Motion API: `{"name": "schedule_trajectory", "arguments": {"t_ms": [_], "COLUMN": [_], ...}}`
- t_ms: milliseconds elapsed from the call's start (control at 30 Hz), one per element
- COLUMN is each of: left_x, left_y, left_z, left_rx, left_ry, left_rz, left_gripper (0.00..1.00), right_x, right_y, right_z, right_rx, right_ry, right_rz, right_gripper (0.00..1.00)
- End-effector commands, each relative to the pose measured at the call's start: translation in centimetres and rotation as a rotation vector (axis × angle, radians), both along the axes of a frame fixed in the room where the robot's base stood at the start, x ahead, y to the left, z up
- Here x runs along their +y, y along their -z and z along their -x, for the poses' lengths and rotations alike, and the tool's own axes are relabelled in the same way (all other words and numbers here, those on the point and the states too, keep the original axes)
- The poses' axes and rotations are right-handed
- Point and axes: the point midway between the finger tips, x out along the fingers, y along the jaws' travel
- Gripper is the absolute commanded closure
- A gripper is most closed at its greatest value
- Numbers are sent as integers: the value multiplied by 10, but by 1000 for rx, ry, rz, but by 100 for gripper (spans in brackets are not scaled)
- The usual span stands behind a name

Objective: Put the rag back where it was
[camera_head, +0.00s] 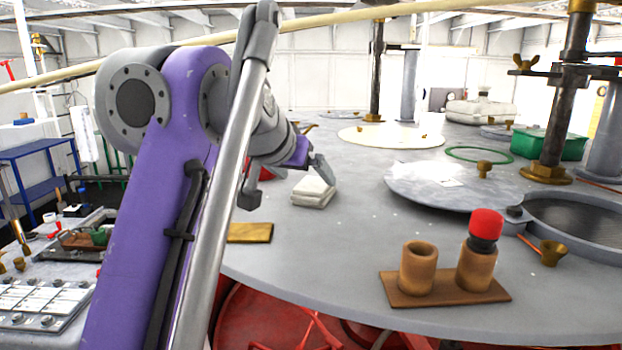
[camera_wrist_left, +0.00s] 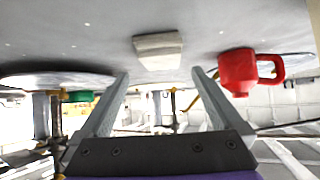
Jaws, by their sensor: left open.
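The rag, a folded off-white cloth (camera_head: 313,191), lies flat on the grey deck near its left side. In the left wrist view, the rag (camera_wrist_left: 158,50) shows beyond the fingertips, centred between them. My left gripper (camera_head: 319,166) is just above and beside the rag, open and empty; its two spread fingers (camera_wrist_left: 160,73) show in the wrist view with a gap between them and the cloth. My arm hides part of the deck to the left. My right gripper is not in view.
A red can with a handle (camera_wrist_left: 238,72) stands close by, mostly hidden behind my arm in the head view. A brass plate (camera_head: 250,233) lies nearer. A brown base with two cups (camera_head: 418,268) and a red-capped item (camera_head: 486,224) is at front right. A green bin (camera_head: 548,144) stands farther back.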

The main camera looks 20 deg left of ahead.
Motion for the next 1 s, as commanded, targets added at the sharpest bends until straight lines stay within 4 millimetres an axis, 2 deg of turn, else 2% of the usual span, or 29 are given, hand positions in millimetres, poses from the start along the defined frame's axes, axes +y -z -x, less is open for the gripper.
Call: {"name": "schedule_trajectory", "arguments": {"t_ms": [33,100,300,500,1000], "left_x": [0,-1,-2,-3,-3], "left_y": [-10,-18,-34,-36,-35], "left_z": [10,21,42,47,47], "left_rx": [-1,-1,-2,0,0], "left_ry": [-2,-1,-1,1,1], "left_rz": [1,2,1,1,1], "left_gripper": [0,0,0,0,0], "right_x": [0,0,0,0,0], "right_y": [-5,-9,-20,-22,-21], "right_z": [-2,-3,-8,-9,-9], "right_rx": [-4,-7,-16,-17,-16], "right_ry": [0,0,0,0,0], "right_rz": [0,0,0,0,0], "right_gripper": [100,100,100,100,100]}}
